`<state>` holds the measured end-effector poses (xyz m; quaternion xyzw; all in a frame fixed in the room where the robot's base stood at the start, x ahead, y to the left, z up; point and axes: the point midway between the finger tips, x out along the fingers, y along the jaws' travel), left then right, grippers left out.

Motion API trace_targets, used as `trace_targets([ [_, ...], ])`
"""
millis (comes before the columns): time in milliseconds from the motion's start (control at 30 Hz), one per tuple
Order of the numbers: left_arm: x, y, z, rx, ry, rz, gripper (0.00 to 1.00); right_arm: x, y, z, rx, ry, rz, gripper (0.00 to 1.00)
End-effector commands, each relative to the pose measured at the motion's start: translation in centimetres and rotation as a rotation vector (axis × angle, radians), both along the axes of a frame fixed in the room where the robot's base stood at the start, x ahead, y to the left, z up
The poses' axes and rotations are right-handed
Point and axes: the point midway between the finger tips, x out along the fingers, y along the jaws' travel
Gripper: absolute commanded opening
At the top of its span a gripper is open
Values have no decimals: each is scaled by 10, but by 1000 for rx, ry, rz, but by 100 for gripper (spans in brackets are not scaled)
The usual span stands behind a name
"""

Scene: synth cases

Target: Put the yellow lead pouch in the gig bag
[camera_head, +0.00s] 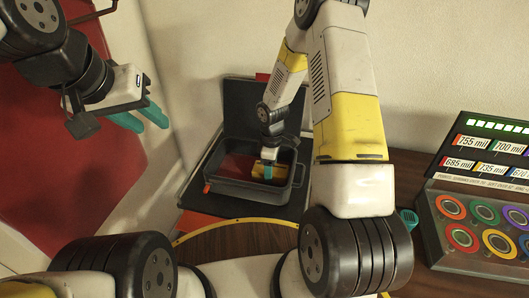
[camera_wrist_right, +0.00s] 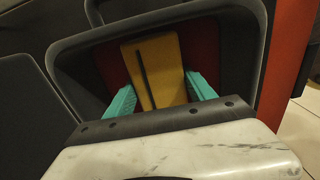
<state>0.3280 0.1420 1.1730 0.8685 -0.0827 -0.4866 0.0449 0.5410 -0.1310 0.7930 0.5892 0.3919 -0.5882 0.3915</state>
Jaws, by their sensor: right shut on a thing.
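The gig bag (camera_head: 228,186) is a dark grey open case with a raised lid and a red inside, at the back middle of the head view. It also fills much of the right wrist view (camera_wrist_right: 78,48). The yellow lead pouch (camera_head: 284,171) is inside the bag's walls; in the right wrist view it is a flat yellow piece (camera_wrist_right: 160,65) with a dark line. My right gripper (camera_head: 268,172) reaches down into the bag, its teal fingers shut on the pouch. Whether the pouch touches the bag's floor cannot be told. My left gripper (camera_head: 140,118) is open and empty at upper left.
A console with coloured rings (camera_head: 480,225) and a lit label panel (camera_head: 490,150) stands on the right. A teal cylinder (camera_head: 408,218) sits beside it. A red panel (camera_head: 45,165) is at left. The brown tabletop (camera_head: 235,240) is bare in front of the bag.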

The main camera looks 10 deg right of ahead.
Motion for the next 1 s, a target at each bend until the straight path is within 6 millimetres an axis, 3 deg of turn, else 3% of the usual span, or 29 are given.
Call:
trace_targets([
  [33,0,0,0,0,0,0,36,0,0,-2,0,1,0,19],
  [67,0,0,0,0,0,0,36,0,0,-2,-1,1,0,65],
  [167,0,0,0,0,0,0,36,0,0,-2,0,0,0,85],
  [567,0,0,0,0,0,0,36,0,0,4,0,-1,0,85],
  [667,0,0,0,0,0,0,36,1,0,17,0,-3,-1,85],
  [1000,0,0,0,0,0,0,36,1,-1,89,-1,-4,-1,85],
])
